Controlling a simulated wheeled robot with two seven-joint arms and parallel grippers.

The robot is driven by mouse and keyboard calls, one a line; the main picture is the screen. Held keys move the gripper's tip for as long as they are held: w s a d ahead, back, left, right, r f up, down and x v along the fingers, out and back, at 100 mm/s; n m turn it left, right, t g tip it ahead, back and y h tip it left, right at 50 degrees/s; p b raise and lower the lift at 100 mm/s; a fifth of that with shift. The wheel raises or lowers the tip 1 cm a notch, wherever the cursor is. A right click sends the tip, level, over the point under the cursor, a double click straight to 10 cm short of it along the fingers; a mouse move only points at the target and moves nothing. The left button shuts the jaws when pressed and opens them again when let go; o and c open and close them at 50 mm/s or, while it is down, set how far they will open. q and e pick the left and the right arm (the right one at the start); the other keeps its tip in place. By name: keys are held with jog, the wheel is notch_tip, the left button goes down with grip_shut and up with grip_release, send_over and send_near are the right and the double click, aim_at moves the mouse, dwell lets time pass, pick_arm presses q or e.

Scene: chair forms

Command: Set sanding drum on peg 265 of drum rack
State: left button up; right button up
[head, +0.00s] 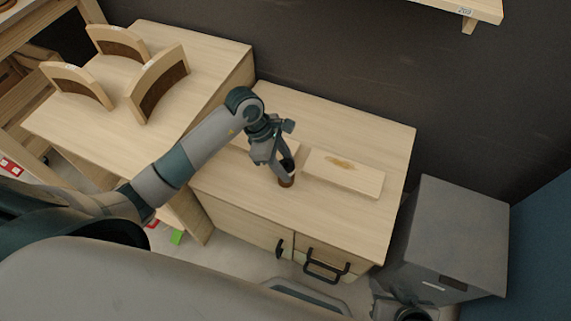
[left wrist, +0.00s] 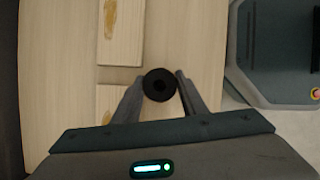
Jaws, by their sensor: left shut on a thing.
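The sanding drum (head: 287,182) is a small brown cylinder with a dark top, low over the front part of the cabinet top. My left gripper (head: 286,170) is shut on it. In the left wrist view the drum (left wrist: 159,85) shows end-on as a black ring with a central hole, between the two fingertips. I cannot tell whether its bottom touches the wood. Part of my right arm, around the right gripper (head: 412,312), shows at the bottom right edge; its fingers cannot be made out. I cannot make out a drum rack or a peg marked 265.
A pale wooden board (head: 343,172) with a brown mark lies right of the drum; another lies partly behind my left gripper. The cabinet (head: 378,130) has black drawer handles. Several curved wooden pieces (head: 160,84) stand on the left table. A grey box (head: 455,235) stands right. A labelled shelf (head: 440,6) hangs above.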

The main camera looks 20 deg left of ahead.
pick_arm(q)
jog(key=shift+f, duration=0.1)
pick_arm(e)
jog(key=shift+f, duration=0.1)
pick_arm(q)
jog(key=o, duration=1.2)
jog(key=shift+c, duration=0.2)
pick_arm(e)
jog(key=shift+a, duration=0.1)
pick_arm(q)
jog(key=shift+a+r, duration=0.2)
jog(key=shift+r, duration=0.35)
jog(key=v, duration=1.1)
pick_arm(e)
jog(key=shift+s+d+g, duration=0.3)
jog(key=shift+s+d, duration=0.05)
jog(key=shift+d, duration=0.1)
pick_arm(q)
jog(key=shift+d, duration=0.1)
